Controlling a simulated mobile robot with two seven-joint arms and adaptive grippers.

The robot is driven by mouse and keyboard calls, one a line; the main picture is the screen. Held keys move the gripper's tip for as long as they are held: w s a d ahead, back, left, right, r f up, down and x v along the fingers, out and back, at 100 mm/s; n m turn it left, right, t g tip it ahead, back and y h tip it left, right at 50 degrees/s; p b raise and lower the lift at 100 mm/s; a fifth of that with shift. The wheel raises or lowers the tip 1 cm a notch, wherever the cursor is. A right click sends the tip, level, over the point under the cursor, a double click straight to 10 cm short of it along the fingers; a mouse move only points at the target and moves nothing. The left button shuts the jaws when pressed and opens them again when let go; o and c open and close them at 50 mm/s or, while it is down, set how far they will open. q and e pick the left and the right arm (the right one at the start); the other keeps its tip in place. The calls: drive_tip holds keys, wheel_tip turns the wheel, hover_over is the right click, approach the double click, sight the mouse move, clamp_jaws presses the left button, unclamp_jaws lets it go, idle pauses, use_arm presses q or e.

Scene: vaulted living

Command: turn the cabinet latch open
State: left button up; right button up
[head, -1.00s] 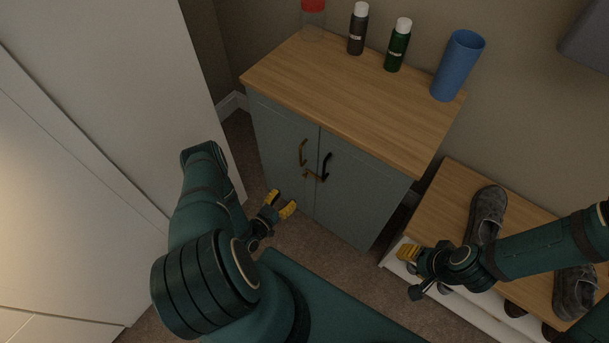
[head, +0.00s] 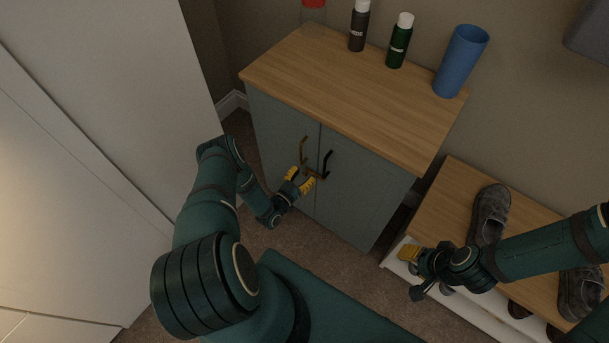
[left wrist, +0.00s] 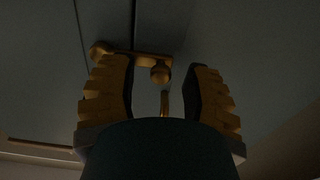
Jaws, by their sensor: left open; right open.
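The brass latch (head: 312,173) sits below the handles across the door seam. My left gripper (head: 300,178) is open just in front of the latch. My right gripper (head: 408,254) is open and empty beside the shoe bench.
The shoe bench (head: 450,200) stands at right with grey shoes (head: 489,214). A white panel (head: 90,130) bounds the left.

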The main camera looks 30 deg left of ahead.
use_arm(q)
drive_tip(key=shift+w, duration=0.45)
drive_tip(key=shift+o, duration=0.2)
clamp_jaws()
